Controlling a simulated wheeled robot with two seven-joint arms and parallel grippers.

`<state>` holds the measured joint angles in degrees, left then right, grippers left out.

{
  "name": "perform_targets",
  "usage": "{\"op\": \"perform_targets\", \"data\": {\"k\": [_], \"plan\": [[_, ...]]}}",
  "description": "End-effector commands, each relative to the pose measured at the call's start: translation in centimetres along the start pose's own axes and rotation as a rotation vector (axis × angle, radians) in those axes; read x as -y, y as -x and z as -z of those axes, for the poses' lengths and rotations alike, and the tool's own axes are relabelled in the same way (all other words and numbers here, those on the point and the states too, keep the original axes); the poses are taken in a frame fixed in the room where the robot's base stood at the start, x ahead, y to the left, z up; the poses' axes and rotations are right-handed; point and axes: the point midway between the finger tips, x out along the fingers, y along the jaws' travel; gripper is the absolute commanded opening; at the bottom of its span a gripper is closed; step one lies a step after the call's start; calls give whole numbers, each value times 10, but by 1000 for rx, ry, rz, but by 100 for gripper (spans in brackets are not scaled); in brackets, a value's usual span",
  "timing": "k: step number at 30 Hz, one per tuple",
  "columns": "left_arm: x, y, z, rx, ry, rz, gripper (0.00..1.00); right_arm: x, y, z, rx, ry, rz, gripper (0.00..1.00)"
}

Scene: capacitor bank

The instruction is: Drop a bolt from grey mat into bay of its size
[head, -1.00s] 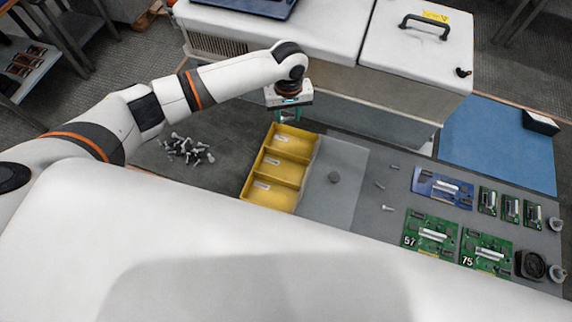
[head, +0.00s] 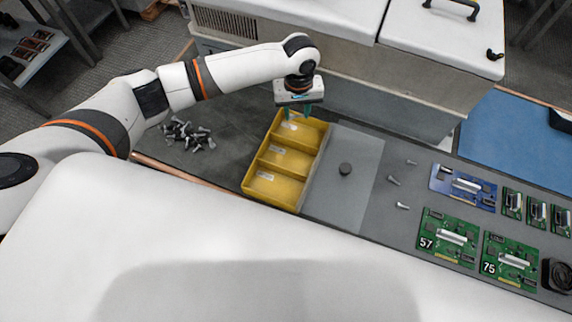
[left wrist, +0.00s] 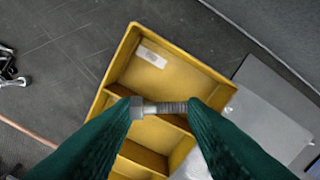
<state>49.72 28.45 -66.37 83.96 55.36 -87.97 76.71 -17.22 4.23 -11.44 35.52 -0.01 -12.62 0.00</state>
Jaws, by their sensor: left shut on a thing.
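My left gripper (head: 297,112) is shut on a grey steel bolt (left wrist: 165,108), held crosswise between the green fingertips in the left wrist view, hex head to the left. The gripper is over the far end of a yellow bin (head: 268,202) with three bays, each with a white label too small to read. In the left wrist view the bolt is above the bin (left wrist: 112,75), in front of a divider beside the far bay. My right gripper is not in view.
Loose bolts (head: 394,181) lie on the grey surface right of the mat. A heap of bolts (head: 186,134) lies left of the bin. Green circuit boards (head: 447,238) and a blue one (head: 463,187) stand farther right. A white cabinet (head: 400,75) is behind.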

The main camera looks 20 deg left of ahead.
Motion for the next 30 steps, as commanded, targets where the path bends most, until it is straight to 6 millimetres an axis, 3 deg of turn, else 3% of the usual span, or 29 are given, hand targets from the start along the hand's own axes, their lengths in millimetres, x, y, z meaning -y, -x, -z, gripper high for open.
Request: {"op": "perform_targets", "data": {"k": [2,3,7,15,19,30], "plan": [[0,1,0,0,0,0,17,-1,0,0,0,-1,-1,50],[0,1,0,0,0,0,45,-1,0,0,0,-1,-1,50],[0,0,0,0,0,0,64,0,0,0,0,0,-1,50],[0,1,0,0,0,0,64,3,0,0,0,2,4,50],[0,11,-1,1,0,2,64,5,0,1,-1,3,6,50],[1,85,-1,2,-1,4,64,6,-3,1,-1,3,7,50]]}}
